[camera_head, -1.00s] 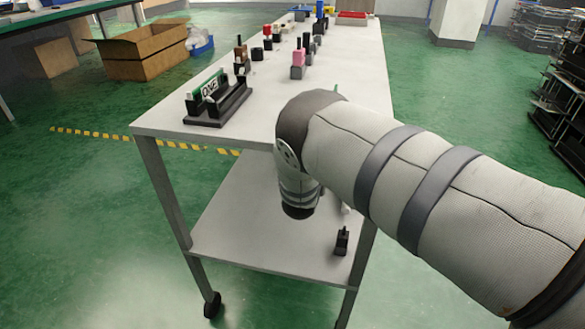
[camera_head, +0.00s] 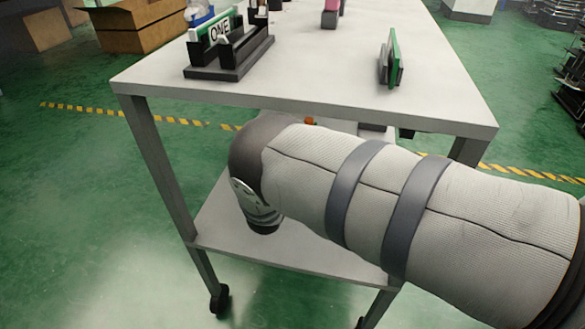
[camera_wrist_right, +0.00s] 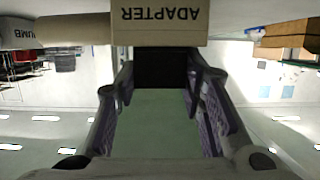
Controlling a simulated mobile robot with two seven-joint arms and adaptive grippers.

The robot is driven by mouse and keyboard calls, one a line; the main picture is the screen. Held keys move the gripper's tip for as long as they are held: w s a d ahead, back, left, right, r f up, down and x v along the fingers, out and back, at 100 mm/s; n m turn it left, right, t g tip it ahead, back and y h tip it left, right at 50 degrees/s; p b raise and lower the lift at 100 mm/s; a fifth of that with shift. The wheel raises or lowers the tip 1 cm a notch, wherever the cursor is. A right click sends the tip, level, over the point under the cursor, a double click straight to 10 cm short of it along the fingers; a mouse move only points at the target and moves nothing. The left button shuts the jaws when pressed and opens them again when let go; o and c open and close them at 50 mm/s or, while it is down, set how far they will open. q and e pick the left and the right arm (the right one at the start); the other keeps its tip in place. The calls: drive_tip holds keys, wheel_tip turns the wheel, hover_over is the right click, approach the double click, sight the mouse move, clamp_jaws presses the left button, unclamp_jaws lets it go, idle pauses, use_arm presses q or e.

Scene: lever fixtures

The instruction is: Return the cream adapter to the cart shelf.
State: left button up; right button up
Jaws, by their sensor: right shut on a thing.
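The cream adapter (camera_wrist_right: 160,22), a block with an upside-down "ADAPTER" label, shows at the top of the right wrist view. My right gripper (camera_wrist_right: 165,72) is shut on it, with a black part of it between the fingertips. The cart (camera_head: 300,88) stands in front of me in the head view, and its lower shelf (camera_head: 310,248) is partly hidden by my right arm. That arm reaches across the cart's near end below the top. The right gripper and adapter are hidden in the head view. My left gripper is not in view.
A black holder (camera_head: 225,73) with a "ONE" plate and an upright green-and-white board (camera_head: 391,60) stand on the cart top. In the wrist view, a block lettered "UMB" (camera_wrist_right: 18,33) is at the left. The shelf's visible near part is clear.

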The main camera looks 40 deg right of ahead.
drive_tip(key=o, duration=1.2)
drive_tip(key=shift+f, duration=0.1)
drive_tip(key=shift+a+r, duration=0.15)
drive_tip(key=shift+r, duration=0.15)
drive_tip(key=p+v, duration=0.3)
drive_tip(key=v, duration=0.8)
drive_tip(key=shift+s+a, duration=0.25)
drive_tip(key=shift+s, duration=0.05)
